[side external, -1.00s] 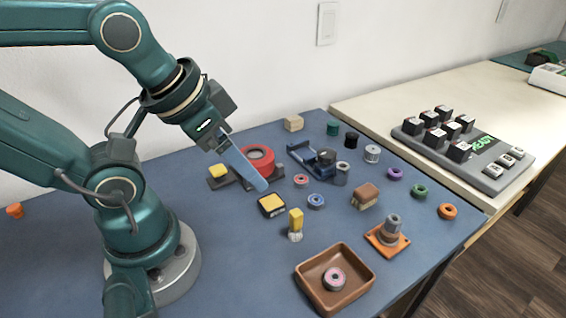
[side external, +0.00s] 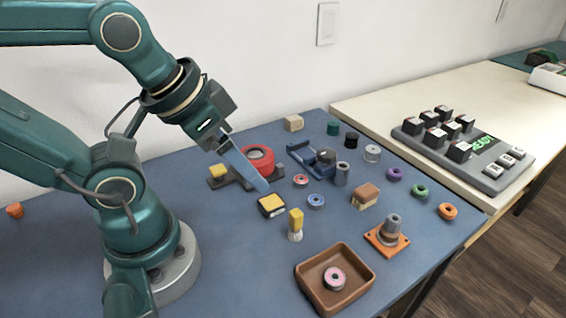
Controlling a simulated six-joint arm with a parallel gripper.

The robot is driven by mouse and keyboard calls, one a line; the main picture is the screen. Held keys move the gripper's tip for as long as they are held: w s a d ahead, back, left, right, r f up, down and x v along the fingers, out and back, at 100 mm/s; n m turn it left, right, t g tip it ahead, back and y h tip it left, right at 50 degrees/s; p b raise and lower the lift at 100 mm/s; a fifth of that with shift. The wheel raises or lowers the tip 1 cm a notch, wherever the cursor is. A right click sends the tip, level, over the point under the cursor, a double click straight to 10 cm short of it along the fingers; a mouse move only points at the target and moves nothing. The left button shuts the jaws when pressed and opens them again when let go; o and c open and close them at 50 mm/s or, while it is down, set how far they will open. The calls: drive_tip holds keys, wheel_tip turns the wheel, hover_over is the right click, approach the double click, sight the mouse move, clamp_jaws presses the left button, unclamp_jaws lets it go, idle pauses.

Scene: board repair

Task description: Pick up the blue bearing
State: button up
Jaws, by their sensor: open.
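The blue bearing (side external: 316,201) is a small ring with a pale centre, lying flat on the blue mat near the middle of the side external view. A similar red bearing (side external: 300,181) lies just behind it. My gripper (side external: 266,190) is open, seen edge-on as long pale blue fingers slanting down to the right. Its tips are above the mat, to the left of the blue bearing and apart from it. Nothing shows between the fingers.
A yellow-topped block (side external: 271,206) and a yellow-handled brush (side external: 295,224) stand close by. A red tape roll (side external: 256,158) sits behind my gripper. A brown tray (side external: 311,289) with a pink-centred bearing (side external: 335,279) is in front. Purple, green and orange rings lie right.

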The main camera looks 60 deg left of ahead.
drive_tip(key=w+r+n, duration=0.1)
drive_tip(key=w+r, duration=0.2)
drive_tip(key=w, duration=0.2)
drive_tip(key=n+g, duration=0.2)
drive_tip(key=g, duration=0.4)
hover_over(316, 200)
wheel_tip(316, 200, down, 14)
drive_tip(key=shift+r, duration=0.25)
drive_tip(key=shift+f, duration=2.45)
clamp_jaws()
